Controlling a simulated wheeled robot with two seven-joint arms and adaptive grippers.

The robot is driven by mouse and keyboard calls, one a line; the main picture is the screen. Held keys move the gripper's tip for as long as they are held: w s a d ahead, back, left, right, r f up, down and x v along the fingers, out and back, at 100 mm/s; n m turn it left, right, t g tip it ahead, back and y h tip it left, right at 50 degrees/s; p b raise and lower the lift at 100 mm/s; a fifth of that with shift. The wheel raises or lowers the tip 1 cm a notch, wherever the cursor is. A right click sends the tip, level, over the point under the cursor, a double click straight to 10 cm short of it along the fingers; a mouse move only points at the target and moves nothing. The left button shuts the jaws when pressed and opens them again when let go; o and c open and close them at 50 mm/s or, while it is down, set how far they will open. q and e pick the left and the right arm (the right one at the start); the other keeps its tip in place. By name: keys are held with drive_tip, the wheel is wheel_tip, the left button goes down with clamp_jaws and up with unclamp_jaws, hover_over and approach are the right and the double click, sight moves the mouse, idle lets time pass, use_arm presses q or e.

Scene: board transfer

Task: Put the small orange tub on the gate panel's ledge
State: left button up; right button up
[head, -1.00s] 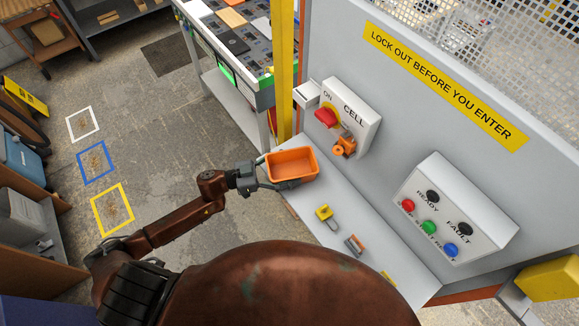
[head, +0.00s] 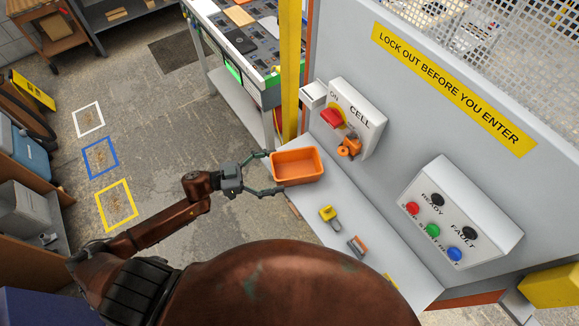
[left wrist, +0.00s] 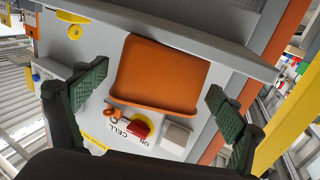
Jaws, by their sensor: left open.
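The small orange tub (head: 297,167) sits upright on the far left end of the grey ledge (head: 350,208) of the gate panel. In the left wrist view the tub (left wrist: 160,75) lies between and beyond my spread fingers. My left gripper (head: 272,172) is open, just left of the tub, with one finger near its far side and the other near its front side. I see gaps between both finger pads and the tub in the left wrist view. My right gripper is not in view.
A yellow padlock (head: 328,213) and a grey-and-orange item (head: 357,246) lie on the ledge. Above it are the CELL switch box (head: 357,112) and a button box (head: 450,212). A yellow post (head: 289,70) stands behind the tub. Floor to the left is open.

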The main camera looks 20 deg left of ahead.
use_arm(q)
drive_tip(key=v, duration=0.6)
